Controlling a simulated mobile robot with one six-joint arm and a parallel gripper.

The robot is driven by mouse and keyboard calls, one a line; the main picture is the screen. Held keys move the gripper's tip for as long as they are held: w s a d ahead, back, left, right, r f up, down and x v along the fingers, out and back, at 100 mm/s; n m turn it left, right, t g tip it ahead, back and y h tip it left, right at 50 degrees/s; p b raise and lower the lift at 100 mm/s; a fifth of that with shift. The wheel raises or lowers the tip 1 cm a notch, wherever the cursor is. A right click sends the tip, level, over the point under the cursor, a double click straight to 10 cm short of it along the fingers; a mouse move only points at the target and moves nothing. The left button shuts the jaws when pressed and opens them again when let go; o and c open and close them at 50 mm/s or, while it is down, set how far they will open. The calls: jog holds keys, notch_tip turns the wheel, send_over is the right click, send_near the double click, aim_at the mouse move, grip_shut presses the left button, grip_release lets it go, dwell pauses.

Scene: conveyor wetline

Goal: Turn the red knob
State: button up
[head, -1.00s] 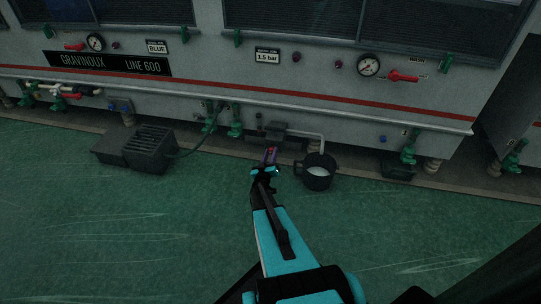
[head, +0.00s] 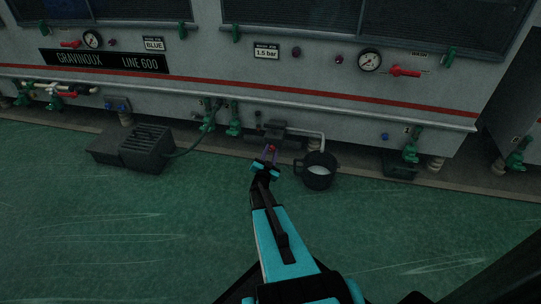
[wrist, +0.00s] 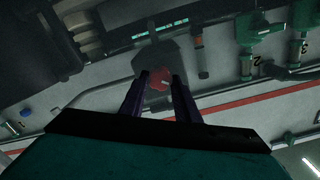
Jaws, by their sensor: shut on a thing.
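The red knob (wrist: 158,80) shows in the wrist view between my two dark purple fingertips, in front of a dark grey box (wrist: 170,57). In the head view a small bit of red (head: 273,148) shows at the tip of my gripper (head: 271,154), low at the machine's foot. My gripper (wrist: 158,86) is shut on the knob, with a finger on either side. The fingers hide part of the knob, and its pointer angle is hard to read.
A black bucket (head: 318,171) with pale liquid stands just right of my gripper, under a grey pipe (head: 322,143). Green valves (head: 234,126) line the machine's foot. A black slatted box (head: 146,149) lies left on the green floor. A red lever (head: 404,71) sits higher right.

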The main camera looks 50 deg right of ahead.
jog(key=m+b, duration=0.1)
jog(key=m, duration=0.1)
jog(key=m+b, duration=0.2)
jog(key=m, duration=0.1)
jog(key=shift+s+f+m+b, duration=0.2)
jog(key=shift+m+b, duration=0.1)
jog(key=m+b, duration=0.2)
jog(key=shift+m, duration=0.3)
jog(key=shift+d+m+b, duration=0.1)
jog(key=shift+m+b, duration=0.6)
jog(key=shift+m, duration=0.4)
jog(key=shift+r, duration=0.1)
jog(key=o, duration=1)
jog(key=shift+o, duration=0.2)
